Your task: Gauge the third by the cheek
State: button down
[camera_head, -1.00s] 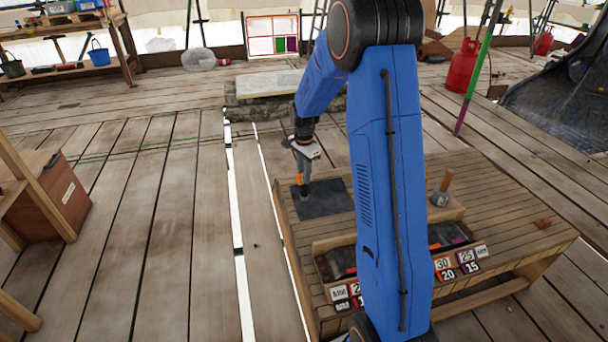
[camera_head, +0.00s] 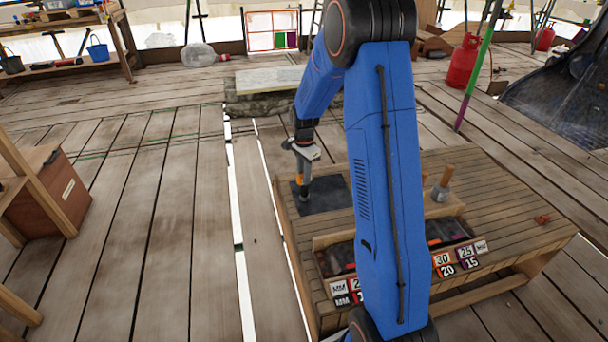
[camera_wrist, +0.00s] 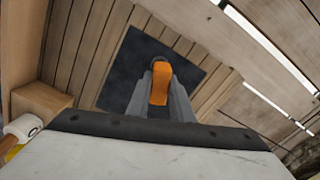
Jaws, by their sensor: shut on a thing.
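My gripper (camera_head: 305,186) is over the dark square mat (camera_head: 325,196) on the wooden bench (camera_head: 500,221). In the wrist view its grey fingers are shut on an orange piece (camera_wrist: 160,84), held above or at the dark mat (camera_wrist: 135,75); I cannot tell if it touches the mat. The held piece is small in the head view and its lower part is hidden. A rack on the bench carries number labels, 30, 25, 20 and 15 (camera_head: 457,262) among them. My arm hides the middle of the rack.
A wooden-handled mallet (camera_head: 442,184) stands on the bench right of my arm. A small red thing (camera_head: 543,219) lies near the bench's right side. A stone slab (camera_head: 268,82) lies behind the bench. A brown box (camera_head: 64,190) is at left, with open floor between.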

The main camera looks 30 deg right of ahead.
jog(key=shift+f, duration=0.3)
dwell(1.3)
jog(key=shift+r, duration=0.1)
jog(key=shift+r, duration=2.45)
jog(key=shift+f, duration=2.35)
jog(key=c, duration=1.5)
grip_release()
